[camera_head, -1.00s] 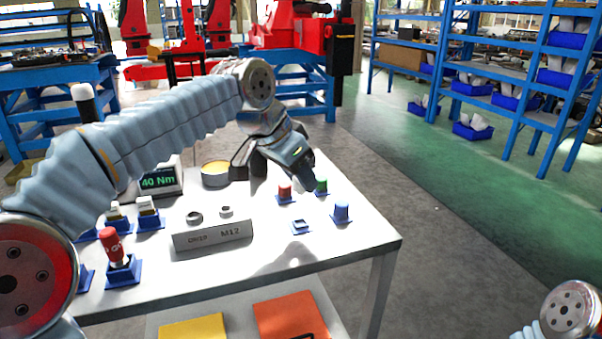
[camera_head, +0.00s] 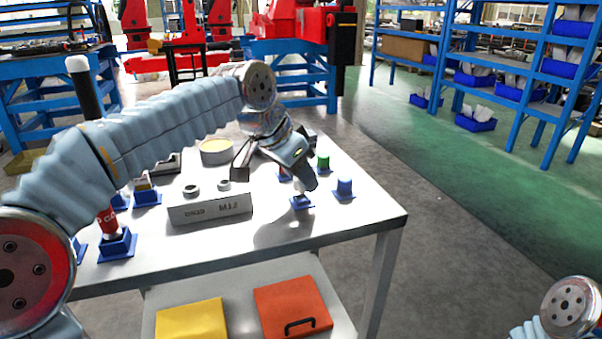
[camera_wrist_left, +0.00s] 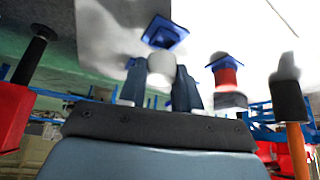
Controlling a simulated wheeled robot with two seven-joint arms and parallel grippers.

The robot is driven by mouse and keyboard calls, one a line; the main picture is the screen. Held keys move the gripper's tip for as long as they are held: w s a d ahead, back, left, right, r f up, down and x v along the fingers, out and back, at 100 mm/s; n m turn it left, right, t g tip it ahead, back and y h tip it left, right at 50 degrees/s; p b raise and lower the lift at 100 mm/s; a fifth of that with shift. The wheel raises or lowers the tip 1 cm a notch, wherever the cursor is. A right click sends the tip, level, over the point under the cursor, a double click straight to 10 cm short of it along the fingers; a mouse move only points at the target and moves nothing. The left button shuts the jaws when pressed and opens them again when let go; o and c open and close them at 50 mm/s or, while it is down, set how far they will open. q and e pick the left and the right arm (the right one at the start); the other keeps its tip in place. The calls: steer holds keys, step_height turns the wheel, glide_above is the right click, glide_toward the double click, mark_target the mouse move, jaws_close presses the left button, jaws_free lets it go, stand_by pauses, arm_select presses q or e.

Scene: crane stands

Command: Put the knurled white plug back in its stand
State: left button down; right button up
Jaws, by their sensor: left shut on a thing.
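My left gripper (camera_head: 300,188) is shut on the white plug (camera_wrist_left: 160,69), which shows between its two fingers in the left wrist view. The fingers point down over the table. The blue stand (camera_head: 301,204) is just below the fingertips in the head view. In the left wrist view this stand (camera_wrist_left: 164,33) appears just beyond the plug, with a dark square opening. I cannot tell whether the plug touches it. The plug's knurling is too blurred to make out. My right gripper is out of view.
A blue plug (camera_head: 344,187), a green plug (camera_head: 323,163) and a partly hidden red plug (camera_wrist_left: 228,77) stand close around the gripper. A grey M12 block (camera_head: 210,209) is to the left. The table's right edge (camera_head: 398,216) lies beyond the blue plug.

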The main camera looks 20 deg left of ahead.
arm_select(q)
steer(key=shift+f, duration=0.1)
stand_by(0.3)
steer(key=shift+f+b, duration=0.75)
steer(key=shift+f, duration=0.1)
steer(key=c, duration=0.7)
jaws_free()
steer(key=shift+r, duration=0.1)
steer(key=shift+p+v, duration=1.65)
steer(key=shift+v, duration=0.85)
steer(key=p+v, duration=0.2)
steer(key=v, duration=1.1)
steer(key=shift+s+r, duration=0.25)
steer(key=shift+r, duration=0.05)
